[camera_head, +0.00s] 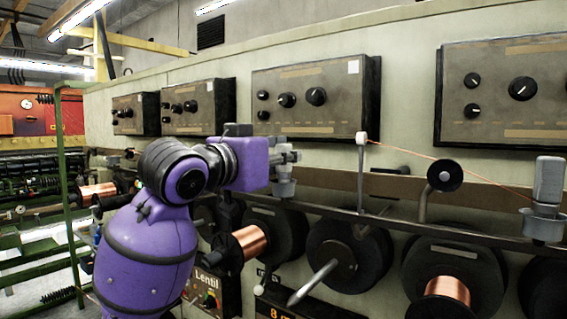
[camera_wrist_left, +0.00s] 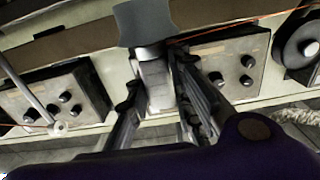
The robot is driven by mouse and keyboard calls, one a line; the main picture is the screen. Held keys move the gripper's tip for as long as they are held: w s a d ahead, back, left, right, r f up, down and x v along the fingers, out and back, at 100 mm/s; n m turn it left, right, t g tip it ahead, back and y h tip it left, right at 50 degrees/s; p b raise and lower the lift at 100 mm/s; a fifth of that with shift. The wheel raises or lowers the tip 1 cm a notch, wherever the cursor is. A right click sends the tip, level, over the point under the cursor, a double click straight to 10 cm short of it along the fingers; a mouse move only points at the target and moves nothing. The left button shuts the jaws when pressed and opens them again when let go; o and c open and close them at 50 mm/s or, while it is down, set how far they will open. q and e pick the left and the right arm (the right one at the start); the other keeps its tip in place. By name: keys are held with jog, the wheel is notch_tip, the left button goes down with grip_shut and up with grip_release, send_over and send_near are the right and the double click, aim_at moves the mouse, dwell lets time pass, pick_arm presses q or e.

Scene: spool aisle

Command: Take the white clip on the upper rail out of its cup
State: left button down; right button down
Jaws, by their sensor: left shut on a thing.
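My left gripper (camera_head: 289,157) is at the upper rail (camera_head: 330,207), just above a grey cup (camera_head: 283,188). In the left wrist view, the gripper (camera_wrist_left: 158,82) is shut on the white clip (camera_wrist_left: 156,88), a pale block between the two dark fingers. The cup also shows there at the top (camera_wrist_left: 145,22), and the clip's narrower round end meets its mouth. I cannot tell how deep that end sits in the cup. In the head view the fingers hide most of the clip. My right gripper is not in view.
A second pale clip (camera_head: 549,180) stands in another cup (camera_head: 543,226) at the far right. A white-topped post (camera_head: 361,150) carries a copper wire to the right, past a black pulley (camera_head: 445,174). Copper spools (camera_head: 447,291) hang below the rail; control boxes (camera_head: 318,100) are above.

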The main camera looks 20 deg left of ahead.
pick_arm(q)
notch_tip(320, 180, up, 4)
jog(key=shift+f, duration=0.25)
jog(key=s+a+r, duration=0.7)
jog(key=a+r, duration=0.2)
jog(key=a, duration=0.3)
jog(key=shift+s+r, duration=0.2)
jog(key=shift+s, duration=0.05)
